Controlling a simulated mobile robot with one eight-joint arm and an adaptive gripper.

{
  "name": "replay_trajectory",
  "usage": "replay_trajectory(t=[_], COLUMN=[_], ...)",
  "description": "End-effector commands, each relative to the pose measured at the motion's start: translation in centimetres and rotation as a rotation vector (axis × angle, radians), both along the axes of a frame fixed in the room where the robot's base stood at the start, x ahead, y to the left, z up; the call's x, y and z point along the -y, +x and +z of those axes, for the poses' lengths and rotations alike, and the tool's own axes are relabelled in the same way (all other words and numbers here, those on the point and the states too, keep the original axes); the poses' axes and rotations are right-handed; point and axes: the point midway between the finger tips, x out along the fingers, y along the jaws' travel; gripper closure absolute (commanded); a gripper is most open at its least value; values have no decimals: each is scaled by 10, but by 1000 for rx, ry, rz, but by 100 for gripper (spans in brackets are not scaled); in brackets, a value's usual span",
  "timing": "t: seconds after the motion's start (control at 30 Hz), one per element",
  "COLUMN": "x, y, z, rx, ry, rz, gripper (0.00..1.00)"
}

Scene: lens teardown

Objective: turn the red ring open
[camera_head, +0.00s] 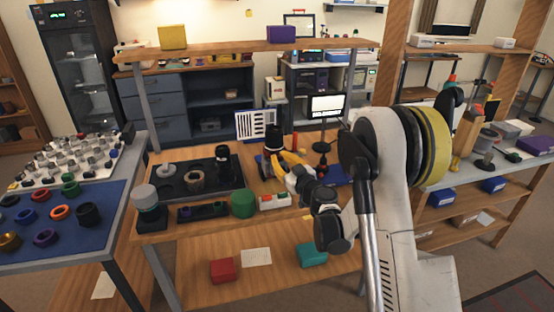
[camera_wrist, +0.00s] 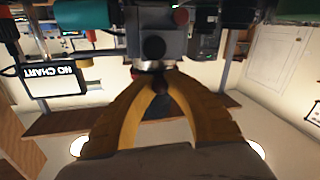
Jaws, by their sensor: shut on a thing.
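My gripper (camera_head: 283,158) is at the back right of the wooden bench, its yellow fingers at an upright black lens-like cylinder (camera_head: 274,136). In the wrist view the yellow fingers (camera_wrist: 155,78) close in around a small dark part below a grey block (camera_wrist: 170,45) with a black knob. The fingers hide most of what they hold. No red ring shows clearly there; only small red specks show near the fingertips. An orange-red ring (camera_head: 59,212) lies apart, on the blue mat at the left.
A dark tray (camera_head: 178,190) with lens parts, a green cylinder (camera_head: 243,204) and a labelled box (camera_head: 275,202) stand on the bench left of my arm. A small screen (camera_head: 326,106) stands behind. A raised shelf (camera_head: 240,48) spans above the bench.

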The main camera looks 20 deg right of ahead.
Motion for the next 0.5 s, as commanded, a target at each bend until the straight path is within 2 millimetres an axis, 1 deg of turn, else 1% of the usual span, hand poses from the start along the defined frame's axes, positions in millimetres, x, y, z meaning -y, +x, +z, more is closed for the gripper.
replay_trajectory(t=[0.1,0.5], x=[6,16], y=[0,3], z=[0,0], rx=[0,0], ry=[1,1], rz=[54,244], gripper=[100,100])
